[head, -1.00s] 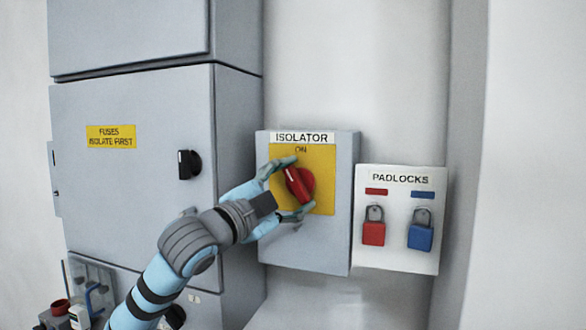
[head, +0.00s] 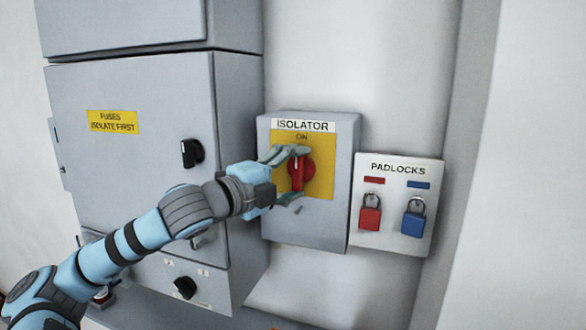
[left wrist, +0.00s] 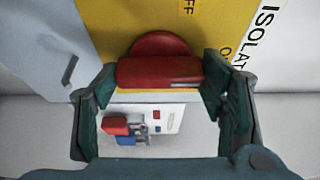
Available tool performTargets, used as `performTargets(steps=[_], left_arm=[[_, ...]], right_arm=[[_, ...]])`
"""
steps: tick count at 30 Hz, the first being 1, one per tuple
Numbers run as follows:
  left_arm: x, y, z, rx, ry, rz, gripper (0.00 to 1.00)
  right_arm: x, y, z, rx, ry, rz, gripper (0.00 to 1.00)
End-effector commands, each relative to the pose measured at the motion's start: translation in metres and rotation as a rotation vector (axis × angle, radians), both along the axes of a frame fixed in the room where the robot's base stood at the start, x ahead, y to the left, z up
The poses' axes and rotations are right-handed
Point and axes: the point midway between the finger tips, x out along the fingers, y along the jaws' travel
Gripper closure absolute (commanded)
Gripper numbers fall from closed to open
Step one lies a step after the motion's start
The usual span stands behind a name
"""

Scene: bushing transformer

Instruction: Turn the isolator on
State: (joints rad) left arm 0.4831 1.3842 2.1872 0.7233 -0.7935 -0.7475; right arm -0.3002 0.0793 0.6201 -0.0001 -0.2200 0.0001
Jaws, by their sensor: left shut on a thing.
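The isolator is a grey box (head: 281,228) with a yellow plate (head: 322,184) and the word ON at the top. Its red knob (head: 302,172) has its bar close to upright, toward ON. My left gripper (head: 297,176) has its fingers above and below the knob and is shut on it. In the left wrist view the red knob (left wrist: 160,72) lies between the two dark fingers of my left gripper (left wrist: 160,90). Part of the knob is hidden by the fingers in the head view. My right gripper is not in view.
A padlock board (head: 400,173) with a red padlock (head: 370,214) and a blue padlock (head: 413,218) hangs right of the isolator. A grey fuse cabinet (head: 120,180) with a black knob (head: 191,153) stands to the left. Bare wall is above the isolator.

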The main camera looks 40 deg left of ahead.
Motion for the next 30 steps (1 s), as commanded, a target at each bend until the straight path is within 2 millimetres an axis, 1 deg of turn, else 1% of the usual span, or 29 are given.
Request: performTargets(steps=[9,10,13,24,26,30], left_arm=[[0.0,0.0,-0.002,0.003,0.003,-0.001,0.63],[0.0,0.0,-0.002,0.003,0.003,-0.001,0.32],[0.0,0.0,-0.002,0.003,0.002,-0.001,0.16],[0.0,0.0,0.001,0.001,-0.002,0.002,0.15],[0.0,0.002,0.006,-0.004,-0.006,0.006,0.15],[0.0,0.0,0.026,-0.007,-0.012,0.0,0.15]], right_arm=[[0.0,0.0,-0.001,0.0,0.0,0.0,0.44],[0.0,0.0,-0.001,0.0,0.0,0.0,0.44],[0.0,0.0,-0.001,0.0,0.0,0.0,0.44],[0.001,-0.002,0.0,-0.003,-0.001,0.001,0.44],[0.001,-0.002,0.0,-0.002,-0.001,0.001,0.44],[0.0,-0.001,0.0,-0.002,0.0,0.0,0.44]])
